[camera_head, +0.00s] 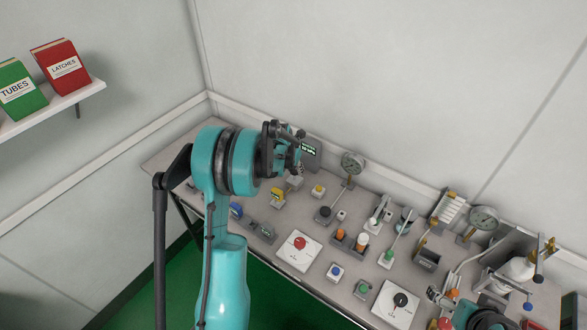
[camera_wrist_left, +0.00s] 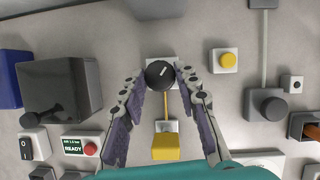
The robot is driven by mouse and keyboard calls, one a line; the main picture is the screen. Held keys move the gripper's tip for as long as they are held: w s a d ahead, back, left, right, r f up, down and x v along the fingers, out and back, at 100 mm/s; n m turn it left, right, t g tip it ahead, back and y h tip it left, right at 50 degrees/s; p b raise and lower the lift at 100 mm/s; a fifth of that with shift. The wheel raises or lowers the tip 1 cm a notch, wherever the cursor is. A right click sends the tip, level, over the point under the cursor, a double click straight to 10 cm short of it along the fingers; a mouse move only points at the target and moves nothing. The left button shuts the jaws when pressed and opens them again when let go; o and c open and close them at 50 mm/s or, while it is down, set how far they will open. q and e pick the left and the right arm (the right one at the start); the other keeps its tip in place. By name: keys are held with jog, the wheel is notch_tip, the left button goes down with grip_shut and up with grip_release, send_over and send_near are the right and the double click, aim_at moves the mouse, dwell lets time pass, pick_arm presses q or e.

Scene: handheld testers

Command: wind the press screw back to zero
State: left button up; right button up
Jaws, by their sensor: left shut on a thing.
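In the left wrist view, a round black knob (camera_wrist_left: 160,74) with a short white mark on its top sits between the fingertips of my left gripper (camera_wrist_left: 161,76). The fingers are closed on it from both sides. The white mark points up and slightly right. A yellow block (camera_wrist_left: 166,147) lies below the knob, with a thin yellow strip between them. In the head view my left gripper (camera_head: 296,158) is over the back left of the bench and the knob is hidden. My right gripper (camera_head: 439,297) is small and cluttered at the lower right; its opening is unclear.
A dark grey box (camera_wrist_left: 60,90) and a READY panel (camera_wrist_left: 86,146) stand left of the fingers. A yellow button (camera_wrist_left: 224,61) and a dark knob (camera_wrist_left: 268,105) stand to their right. In the head view, gauges (camera_head: 352,162) and several fixtures crowd the bench (camera_head: 165,160).

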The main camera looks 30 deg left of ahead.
pick_arm(q)
jog(key=shift+s+d+f+n, duration=0.1)
jog(key=shift+n, duration=0.5)
jog(key=shift+y, duration=0.3)
jog(key=o, duration=1.2)
jog(key=shift+c, duration=0.2)
jog(key=v, duration=1.2)
